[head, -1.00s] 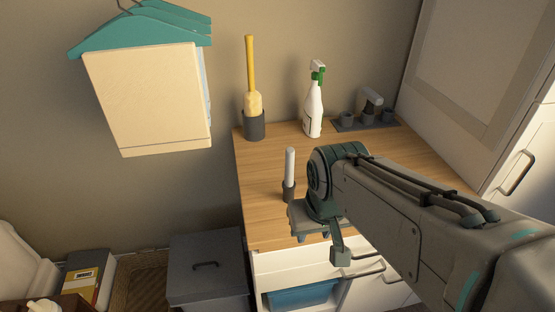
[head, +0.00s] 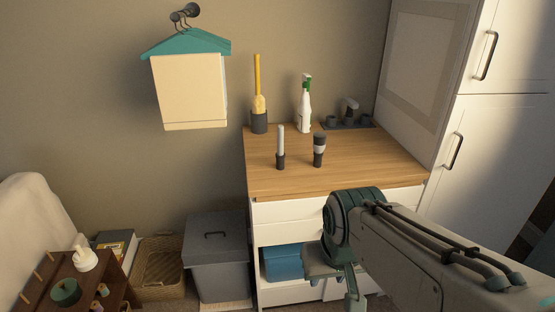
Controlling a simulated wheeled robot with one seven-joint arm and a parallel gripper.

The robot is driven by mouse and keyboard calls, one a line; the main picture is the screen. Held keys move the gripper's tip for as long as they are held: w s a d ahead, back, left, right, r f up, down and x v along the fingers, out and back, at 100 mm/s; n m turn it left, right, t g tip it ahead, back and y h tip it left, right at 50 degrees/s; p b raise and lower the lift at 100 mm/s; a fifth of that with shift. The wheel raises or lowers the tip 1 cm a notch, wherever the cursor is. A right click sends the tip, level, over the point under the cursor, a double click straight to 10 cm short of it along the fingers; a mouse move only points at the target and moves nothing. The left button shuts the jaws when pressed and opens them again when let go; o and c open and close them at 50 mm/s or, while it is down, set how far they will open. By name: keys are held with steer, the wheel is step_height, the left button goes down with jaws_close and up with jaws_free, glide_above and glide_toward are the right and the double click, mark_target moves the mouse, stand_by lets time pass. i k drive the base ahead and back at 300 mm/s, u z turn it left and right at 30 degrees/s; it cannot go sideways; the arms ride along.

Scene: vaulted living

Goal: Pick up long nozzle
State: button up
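A slim, pale upright tube with a dark base (head: 281,146), seemingly the long nozzle, stands on the wooden counter top (head: 365,171). A shorter, wider dark piece with a pale band (head: 319,150), perhaps another nozzle, stands just right of it. My gripper (head: 336,287) is in front of the cabinet, lower in the picture than the counter's front edge and apart from both pieces. I see nothing held in it. Its fingers are partly hidden by my arm and cut by the bottom edge, so their opening is unclear.
A yellow-handled brush in a dark holder (head: 259,121), a spray bottle (head: 304,112) and a dark tray with cups (head: 348,121) stand along the counter's back. A grey lidded bin (head: 216,262) is left of the cabinet. A tall white cupboard (head: 490,150) bounds the right.

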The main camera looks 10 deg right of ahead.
mark_target(280, 155)
steer(key=u, duration=0.65)
steer(key=i, duration=1.15)
steer(key=z, duration=0.1)
